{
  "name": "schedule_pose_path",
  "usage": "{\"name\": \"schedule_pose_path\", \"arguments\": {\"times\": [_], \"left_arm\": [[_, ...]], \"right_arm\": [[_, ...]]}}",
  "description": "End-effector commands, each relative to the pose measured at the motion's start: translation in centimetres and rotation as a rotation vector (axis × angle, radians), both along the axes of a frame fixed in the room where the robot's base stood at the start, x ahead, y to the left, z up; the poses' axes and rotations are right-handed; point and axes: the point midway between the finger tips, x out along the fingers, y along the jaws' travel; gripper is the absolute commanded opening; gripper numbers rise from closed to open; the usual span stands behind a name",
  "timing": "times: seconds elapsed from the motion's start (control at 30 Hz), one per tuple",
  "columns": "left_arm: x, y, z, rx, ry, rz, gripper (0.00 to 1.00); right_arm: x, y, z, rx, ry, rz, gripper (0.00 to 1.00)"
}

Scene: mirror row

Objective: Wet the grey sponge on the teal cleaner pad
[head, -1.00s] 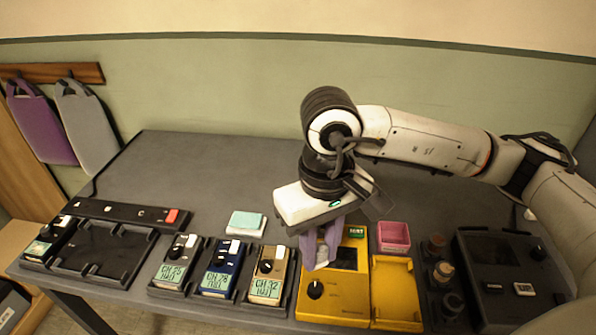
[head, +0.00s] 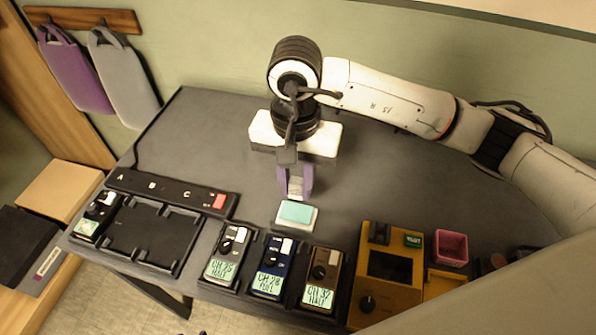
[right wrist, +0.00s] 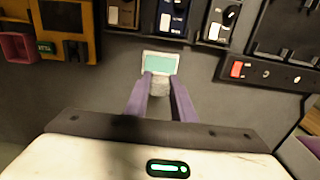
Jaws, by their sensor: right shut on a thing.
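The teal cleaner pad (head: 296,212) lies in a white tray on the dark table, behind the row of handheld units. My right gripper (head: 295,188) has purple fingers and is shut on the grey sponge (head: 295,186), just behind the pad. The right wrist view shows the sponge (right wrist: 160,86) between the fingertips (right wrist: 160,88), at the near edge of the pad (right wrist: 159,64). I cannot tell whether the sponge touches the pad or hangs just above it. My left gripper is not in view.
Three handheld units, one of them blue (head: 271,268), stand in cradles along the front. A yellow device (head: 390,270) and a pink bin (head: 451,248) are to the right.

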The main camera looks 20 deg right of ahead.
Motion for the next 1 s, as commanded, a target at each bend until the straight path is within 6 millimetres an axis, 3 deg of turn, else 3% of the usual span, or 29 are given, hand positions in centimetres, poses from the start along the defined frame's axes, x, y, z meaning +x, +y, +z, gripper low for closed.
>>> {"name": "schedule_pose_path", "arguments": {"times": [0.43,1.0], "left_arm": [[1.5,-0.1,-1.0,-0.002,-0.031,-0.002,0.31],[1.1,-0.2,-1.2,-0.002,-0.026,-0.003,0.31]], "right_arm": [[-0.1,0.0,-4.6,0.001,0.002,0.004,0.05],[0.0,0.0,-5.2,0.001,-0.001,0.005,0.05]]}}
